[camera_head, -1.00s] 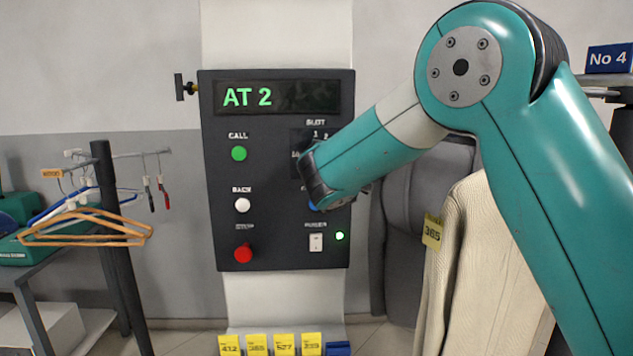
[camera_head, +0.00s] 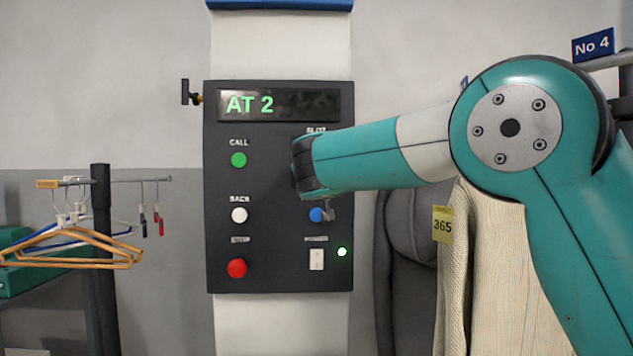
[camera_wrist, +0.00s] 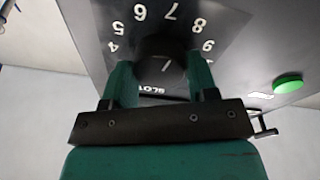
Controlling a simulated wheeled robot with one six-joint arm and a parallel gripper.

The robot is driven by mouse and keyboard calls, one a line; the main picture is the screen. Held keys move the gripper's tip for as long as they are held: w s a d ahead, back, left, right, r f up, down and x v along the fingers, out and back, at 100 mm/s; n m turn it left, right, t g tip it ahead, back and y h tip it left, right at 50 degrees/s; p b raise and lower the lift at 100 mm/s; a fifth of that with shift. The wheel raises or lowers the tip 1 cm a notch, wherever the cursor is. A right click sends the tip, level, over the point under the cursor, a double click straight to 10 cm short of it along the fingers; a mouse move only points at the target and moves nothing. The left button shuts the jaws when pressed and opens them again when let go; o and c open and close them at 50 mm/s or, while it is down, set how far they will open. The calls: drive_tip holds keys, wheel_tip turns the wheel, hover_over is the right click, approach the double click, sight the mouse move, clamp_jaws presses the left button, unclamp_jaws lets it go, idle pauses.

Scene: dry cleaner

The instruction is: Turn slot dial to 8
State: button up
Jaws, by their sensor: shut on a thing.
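The slot dial is a dark round knob (camera_wrist: 160,50) in the wrist view, with white numbers around it that appear turned in the picture. The 8 (camera_wrist: 199,25) is at its upper right. A short white mark shows on the knob's face; I cannot tell which number it points to. My gripper (camera_wrist: 162,75) is shut on the knob, one green finger on each side. In the head view my arm hides the dial on the dark control panel (camera_head: 270,190). The panel's display (camera_head: 277,105) reads "AT 2".
The panel carries a green CALL button (camera_head: 238,160), a white BACK button (camera_head: 239,215), a red STOP button (camera_head: 237,268), a blue button (camera_head: 316,214) and a power switch (camera_head: 317,260). Hangers (camera_head: 75,248) hang at left. A cream garment (camera_head: 497,265) with tag 365 hangs at right.

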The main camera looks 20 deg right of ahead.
drive_tip(key=shift+m+h+b, duration=0.3)
drive_tip(key=shift+m+b, duration=0.9)
drive_tip(key=shift+m, duration=0.6)
drive_tip(key=o, duration=0.9)
drive_tip(key=b+v, duration=0.1)
drive_tip(key=v, duration=0.4)
drive_tip(key=b+v, duration=0.1)
drive_tip(key=v, duration=0.5)
drive_tip(key=b+v, duration=0.2)
drive_tip(key=v, duration=0.4)
drive_tip(key=shift+s+a+r, duration=0.15)
drive_tip(key=shift+r, duration=0.1)
drive_tip(key=shift+f, duration=0.1)
